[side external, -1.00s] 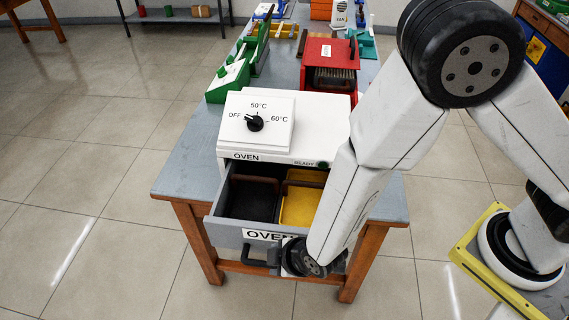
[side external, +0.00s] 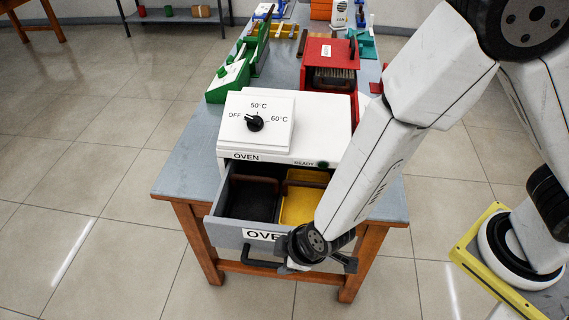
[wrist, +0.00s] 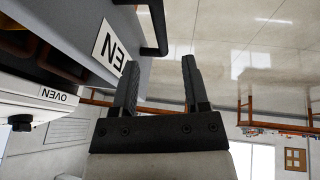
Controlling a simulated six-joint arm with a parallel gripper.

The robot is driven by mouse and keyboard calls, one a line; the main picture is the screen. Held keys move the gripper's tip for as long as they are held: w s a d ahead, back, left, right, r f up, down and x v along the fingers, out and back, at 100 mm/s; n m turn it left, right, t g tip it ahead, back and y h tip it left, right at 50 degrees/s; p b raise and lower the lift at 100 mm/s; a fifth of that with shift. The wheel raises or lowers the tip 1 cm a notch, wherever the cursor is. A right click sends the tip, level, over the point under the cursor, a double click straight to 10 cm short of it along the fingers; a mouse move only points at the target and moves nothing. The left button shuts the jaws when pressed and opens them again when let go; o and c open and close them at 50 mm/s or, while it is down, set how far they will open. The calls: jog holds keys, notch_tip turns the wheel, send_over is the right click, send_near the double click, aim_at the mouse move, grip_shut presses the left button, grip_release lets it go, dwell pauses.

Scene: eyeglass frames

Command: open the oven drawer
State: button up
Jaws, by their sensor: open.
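The white oven (side external: 335,110) stands on the bench, with its dial pointer toward OFF. Its grey drawer (side external: 222,232) is pulled out at the front, showing a black tray (side external: 252,200) and a yellow tray (side external: 300,206) inside. The black drawer handle (side external: 262,263) is on the drawer front; its right part is hidden by my gripper in the side view. My gripper (side external: 320,266) is open and empty at the right of the drawer front. In the wrist view, the handle (wrist: 158,30) lies beyond my open fingertips (wrist: 160,66), apparently clear of them.
A red box (side external: 330,60) and green holders (side external: 235,75) stand behind the oven on the bench (side external: 180,170). The floor in front of the drawer is clear. A yellow-edged base (side external: 480,235) stands at the right.

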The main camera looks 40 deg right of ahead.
aim_at(273, 265)
jog(key=shift+x, duration=3.45)
grip_shut()
